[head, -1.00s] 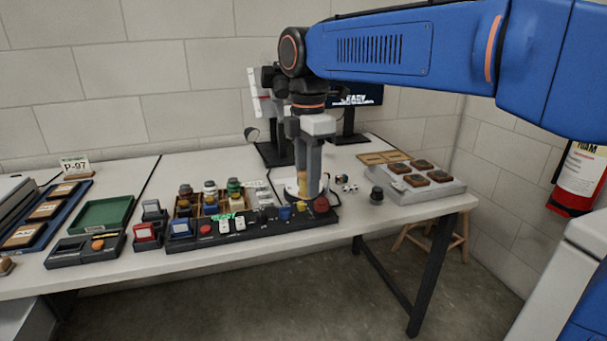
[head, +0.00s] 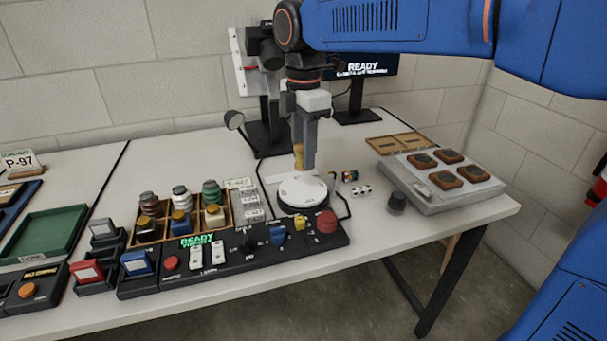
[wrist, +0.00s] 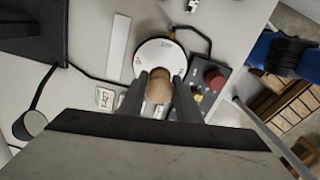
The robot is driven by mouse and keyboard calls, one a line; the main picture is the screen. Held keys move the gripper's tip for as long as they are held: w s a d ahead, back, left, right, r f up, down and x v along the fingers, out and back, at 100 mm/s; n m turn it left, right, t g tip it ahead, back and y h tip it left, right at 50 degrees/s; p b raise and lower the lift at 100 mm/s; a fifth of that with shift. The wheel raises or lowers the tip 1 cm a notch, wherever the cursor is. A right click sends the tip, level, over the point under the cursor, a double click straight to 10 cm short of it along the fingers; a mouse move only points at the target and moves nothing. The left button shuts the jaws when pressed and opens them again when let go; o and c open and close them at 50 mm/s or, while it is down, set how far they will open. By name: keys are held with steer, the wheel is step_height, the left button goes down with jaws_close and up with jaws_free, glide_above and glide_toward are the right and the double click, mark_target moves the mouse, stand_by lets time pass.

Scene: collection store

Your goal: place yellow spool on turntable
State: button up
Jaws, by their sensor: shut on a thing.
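The yellow spool (head: 299,158) is held upright between the fingers of my gripper (head: 305,165), partly hidden by them. The turntable (head: 302,192) is a round white disc on a dark base. In the head view the spool shows over the disc's far edge; I cannot tell how large the gap is. In the wrist view my gripper (wrist: 160,92) is shut on the spool (wrist: 158,90), whose rounded end is visible. The turntable (wrist: 160,52) lies beyond it, its white top partly covered by the spool and fingers.
A control panel (head: 235,262) with buttons and switches runs along the front. A wooden rack (head: 148,235) of several spools stands at left. A grey tray (head: 440,200) with brown blocks is at right. A lamp (head: 234,120) and a monitor stand behind.

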steer(key=shift+f, duration=3)
steer(key=shift+f, duration=0.1)
steer(key=o, duration=1)
step_height(320, 180, up, 12)
steer(key=shift+r, duration=0.15)
